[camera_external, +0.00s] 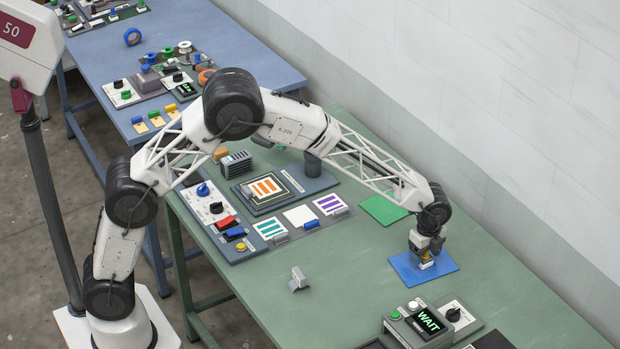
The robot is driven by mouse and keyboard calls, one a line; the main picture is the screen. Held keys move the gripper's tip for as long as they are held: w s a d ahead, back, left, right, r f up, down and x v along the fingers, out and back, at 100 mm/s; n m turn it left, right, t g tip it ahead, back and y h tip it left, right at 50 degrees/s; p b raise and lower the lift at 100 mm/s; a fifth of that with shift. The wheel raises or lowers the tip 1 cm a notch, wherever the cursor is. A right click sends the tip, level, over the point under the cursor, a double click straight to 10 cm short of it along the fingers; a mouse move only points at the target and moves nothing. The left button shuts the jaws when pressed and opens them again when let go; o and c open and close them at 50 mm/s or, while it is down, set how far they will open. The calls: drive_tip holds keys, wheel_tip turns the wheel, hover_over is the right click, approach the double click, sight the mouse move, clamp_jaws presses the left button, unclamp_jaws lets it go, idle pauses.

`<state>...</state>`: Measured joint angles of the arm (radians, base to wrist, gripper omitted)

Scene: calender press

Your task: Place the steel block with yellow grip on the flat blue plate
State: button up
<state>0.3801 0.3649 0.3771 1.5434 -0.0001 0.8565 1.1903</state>
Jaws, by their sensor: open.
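The flat blue plate (405,272) lies on the green table at the right. The steel block with yellow grip (427,265) is on or just above the plate, near its upper right part; I cannot tell if it touches. My gripper (426,254) points down right over the block, with its fingers around or close to the yellow grip. The jaws are open, though the fingertips are small and partly hidden here.
A green sheet (383,209) lies behind the plate. A control box with a WAIT display (427,321) stands in front. A small grey metal piece (298,279) sits mid-table. A panel with knob and buttons (222,222) and striped cards (331,205) are at the left.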

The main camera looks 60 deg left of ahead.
wheel_tip(320, 180, up, 12)
drive_tip(key=shift+r, duration=0.1)
idle(0.5)
idle(0.6)
drive_tip(key=s+a+r+n, duration=0.3)
drive_tip(key=s+a+r, duration=0.2)
drive_tip(key=s+a, duration=0.25)
drive_tip(key=s+a+r+n+t, duration=0.1)
drive_tip(key=s+a+r+n, duration=0.2)
drive_tip(key=s+a+r, duration=0.35)
drive_tip(key=s+a+r+n, duration=0.3)
drive_tip(key=s+a, duration=0.5)
drive_tip(key=s, duration=0.2)
drive_tip(key=s+a+f+n, duration=0.1)
drive_tip(key=s+a+n, duration=0.2)
drive_tip(key=s, duration=0.6)
drive_tip(key=s+a+f+n+t, duration=0.1)
drive_tip(key=s+a+n, duration=0.2)
drive_tip(key=s, duration=0.7)
drive_tip(key=s+a+f+n, duration=0.1)
drive_tip(key=s+a, duration=0.3)
drive_tip(key=s, duration=0.6)
drive_tip(key=shift+a+f+n+t, duration=0.2)
drive_tip(key=shift+a+n+t, duration=0.1)
drive_tip(key=shift+n, duration=0.6)
